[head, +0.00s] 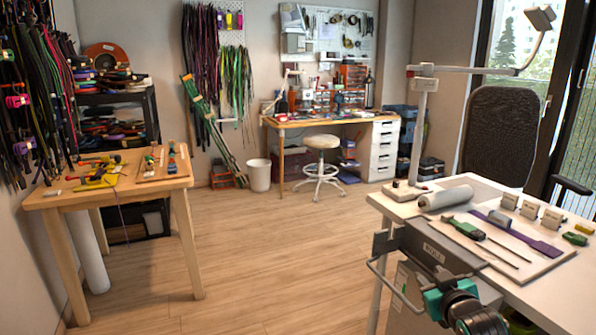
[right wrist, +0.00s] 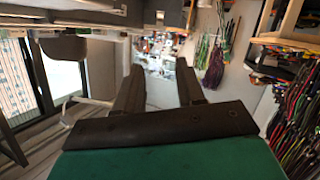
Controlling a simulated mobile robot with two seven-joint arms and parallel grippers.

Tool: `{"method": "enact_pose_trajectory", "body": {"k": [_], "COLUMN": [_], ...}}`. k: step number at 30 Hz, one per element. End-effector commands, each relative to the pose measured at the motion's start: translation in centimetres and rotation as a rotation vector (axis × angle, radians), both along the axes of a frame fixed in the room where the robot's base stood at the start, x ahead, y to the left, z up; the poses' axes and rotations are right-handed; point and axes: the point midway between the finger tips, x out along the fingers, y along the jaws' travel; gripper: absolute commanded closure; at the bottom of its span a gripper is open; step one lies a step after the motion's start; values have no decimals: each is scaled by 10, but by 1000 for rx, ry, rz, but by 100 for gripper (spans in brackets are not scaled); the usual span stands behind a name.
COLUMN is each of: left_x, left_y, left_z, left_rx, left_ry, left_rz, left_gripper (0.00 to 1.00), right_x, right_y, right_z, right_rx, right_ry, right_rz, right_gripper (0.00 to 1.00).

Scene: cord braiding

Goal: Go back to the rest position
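My right gripper (head: 428,250) is low in the head view, at the front left edge of the white worktable (head: 385,203). Its dark body and teal wrist part show there. In the right wrist view my right gripper (right wrist: 157,66) has its two dark fingers apart, with nothing between them. That view is upside down, and the fingers point across the room. My left gripper is in neither view. No cord is in my right gripper.
The white worktable holds a grey roll (head: 446,198), a purple strap (head: 533,246), a green-handled tool (head: 466,229) and small blocks. A wooden table (head: 68,199) stands at left, a stool (head: 321,144) and bin (head: 259,175) farther back. The middle floor is clear.

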Motion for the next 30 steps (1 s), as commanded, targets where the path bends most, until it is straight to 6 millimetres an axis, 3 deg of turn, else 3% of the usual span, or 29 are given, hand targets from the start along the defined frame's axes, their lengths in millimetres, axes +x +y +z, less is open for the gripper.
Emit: {"method": "enact_pose_trajectory", "body": {"k": [1,6,10,15,22,24,30], "left_x": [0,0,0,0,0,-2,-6], "left_y": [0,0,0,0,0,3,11], "left_z": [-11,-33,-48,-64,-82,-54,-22], "left_rx": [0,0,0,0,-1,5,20], "left_ry": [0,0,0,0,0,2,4], "left_rz": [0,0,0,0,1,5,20], "left_gripper": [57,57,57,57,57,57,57], "right_x": [-20,-96,-159,-227,-299,-294,-298], "right_y": [14,61,92,121,147,142,133], "right_z": [-34,-113,-158,-190,-212,-183,-151], "right_rx": [14,70,125,193,276,265,252], "right_ry": [34,132,206,282,365,355,358], "right_rz": [21,87,126,151,160,154,138], "right_gripper": [61,61,61,61,61,61,61]}}
